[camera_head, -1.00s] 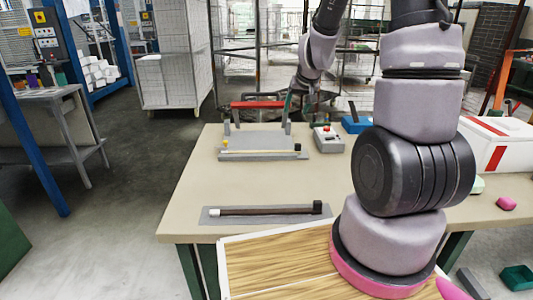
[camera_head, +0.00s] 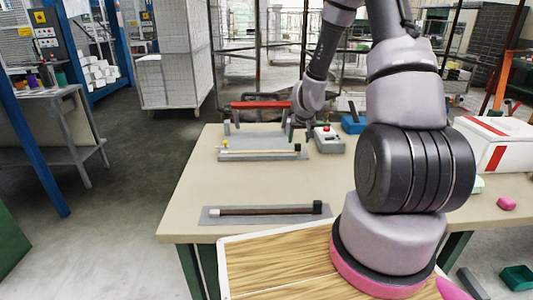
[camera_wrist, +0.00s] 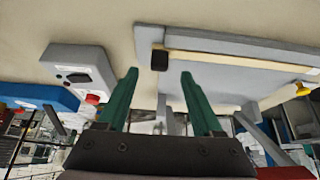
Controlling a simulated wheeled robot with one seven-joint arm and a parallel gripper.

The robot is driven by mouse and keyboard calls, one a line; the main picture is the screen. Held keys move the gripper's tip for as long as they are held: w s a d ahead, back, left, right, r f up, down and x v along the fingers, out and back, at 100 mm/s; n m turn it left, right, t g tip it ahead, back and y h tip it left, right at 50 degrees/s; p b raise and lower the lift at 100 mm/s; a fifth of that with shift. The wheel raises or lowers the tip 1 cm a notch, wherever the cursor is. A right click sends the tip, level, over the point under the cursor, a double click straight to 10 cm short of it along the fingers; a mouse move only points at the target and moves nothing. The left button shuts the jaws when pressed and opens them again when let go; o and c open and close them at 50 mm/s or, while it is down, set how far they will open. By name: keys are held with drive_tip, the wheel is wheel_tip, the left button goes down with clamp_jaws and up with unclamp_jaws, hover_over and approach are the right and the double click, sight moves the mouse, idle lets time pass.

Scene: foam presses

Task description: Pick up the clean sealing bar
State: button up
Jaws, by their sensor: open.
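The pale cream sealing bar (camera_head: 258,152) lies along the front of the grey sealing press (camera_head: 235,157) at the back of the table. It has a black end block (camera_head: 298,148) at its right and a yellow knob (camera_head: 225,145) at its left. Contact is not visible.
A grey control box (camera_head: 329,140) with a red button stands right of the press; it also shows in the wrist view (camera_wrist: 82,65). A blue item (camera_head: 353,124) lies behind the box. The table's middle is clear.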

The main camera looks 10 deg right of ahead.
sight(298, 144)
drive_tip(key=x, duration=0.3)
drive_tip(key=shift+w+f, duration=0.1)
drive_tip(key=shift+f, duration=0.05)
clamp_jaws()
